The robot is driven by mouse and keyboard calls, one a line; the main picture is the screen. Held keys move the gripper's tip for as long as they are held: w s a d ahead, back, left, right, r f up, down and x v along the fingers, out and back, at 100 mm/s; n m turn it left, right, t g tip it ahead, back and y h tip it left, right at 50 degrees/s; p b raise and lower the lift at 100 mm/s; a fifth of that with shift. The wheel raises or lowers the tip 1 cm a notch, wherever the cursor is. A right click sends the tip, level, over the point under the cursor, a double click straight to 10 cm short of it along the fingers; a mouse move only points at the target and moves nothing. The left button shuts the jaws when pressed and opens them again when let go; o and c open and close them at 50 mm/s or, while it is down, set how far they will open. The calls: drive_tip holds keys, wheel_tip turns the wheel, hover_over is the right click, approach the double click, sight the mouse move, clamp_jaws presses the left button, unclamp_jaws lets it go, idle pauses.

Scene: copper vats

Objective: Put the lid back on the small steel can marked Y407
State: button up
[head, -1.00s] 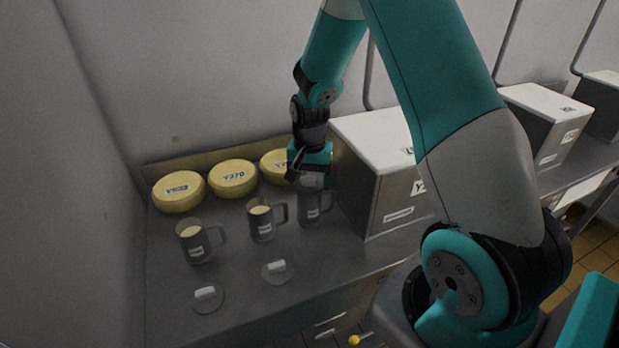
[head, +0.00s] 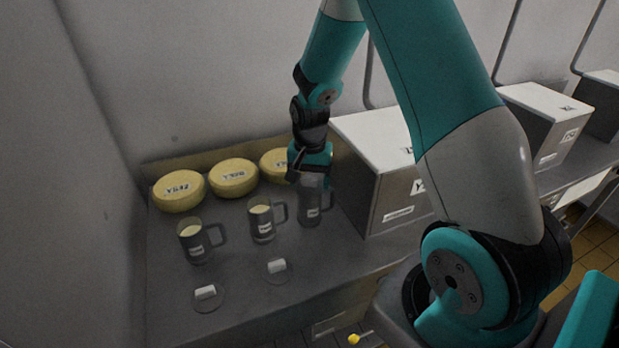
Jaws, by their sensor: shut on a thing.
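Three small steel cans with handles stand on the grey counter: a left can (head: 195,243) and a middle can (head: 262,221), both open with pale contents, and a right can (head: 309,208). The can labels are too small to read. My gripper (head: 311,179) is shut right above the right can. A grey lid (head: 312,181) shows under its fingers, at the can's top; I cannot tell whether it is fully seated. Two more lids with pale grips, a left lid (head: 207,294) and a right lid (head: 277,269), lie flat in front of the cans.
Several yellow cheese-like rounds, among them a left round (head: 179,192) and a middle round (head: 233,179), line the back of the counter (head: 240,306). A large white-topped box (head: 372,135) stands close to the right of my gripper.

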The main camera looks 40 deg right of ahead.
drive_tip(key=o, duration=1)
drive_tip(key=shift+c, duration=0.2)
drive_tip(key=shift+r, duration=0.1)
drive_tip(key=shift+r+p, duration=3)
drive_tip(key=shift+r, duration=0.45)
clamp_jaws()
